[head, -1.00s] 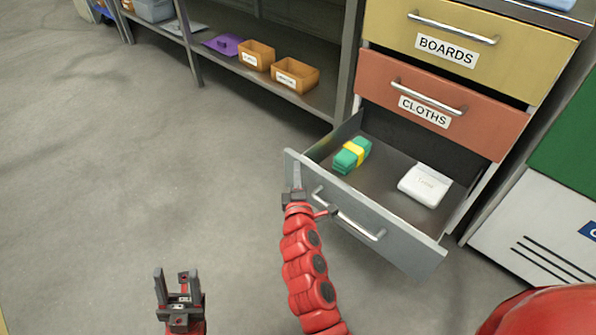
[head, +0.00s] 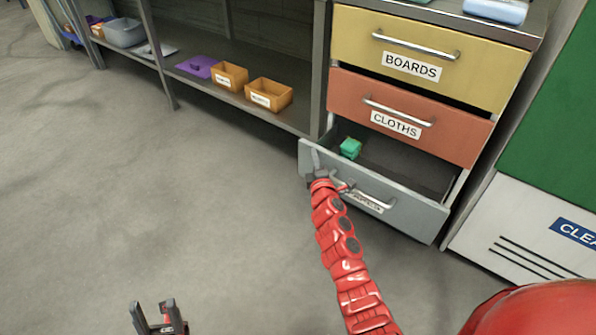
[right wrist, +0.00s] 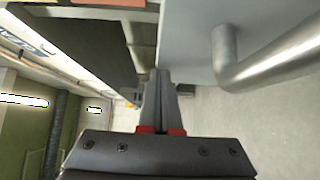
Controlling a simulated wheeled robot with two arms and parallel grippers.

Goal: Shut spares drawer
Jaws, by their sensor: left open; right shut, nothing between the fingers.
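The grey bottom drawer (head: 412,212) of the cabinet is partly open, with a metal bar handle and a partly hidden, unreadable label on its front. A green block (head: 350,148) shows inside it near the left wall. My right gripper (head: 317,172) is shut and empty at the left part of the drawer front, left of the handle; contact is hard to tell. In the right wrist view the shut fingers (right wrist: 161,98) are beside the grey panel (right wrist: 186,40) and its handle (right wrist: 275,58). My left gripper (head: 157,308) is open and empty, low over the floor.
The yellow BOARDS drawer (head: 480,72) and red CLOTHS drawer (head: 465,135) are above. A low shelf to the left holds two orange bins (head: 268,94) and a purple item (head: 197,66). A white and green unit (head: 520,225) stands right. The floor at left is clear.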

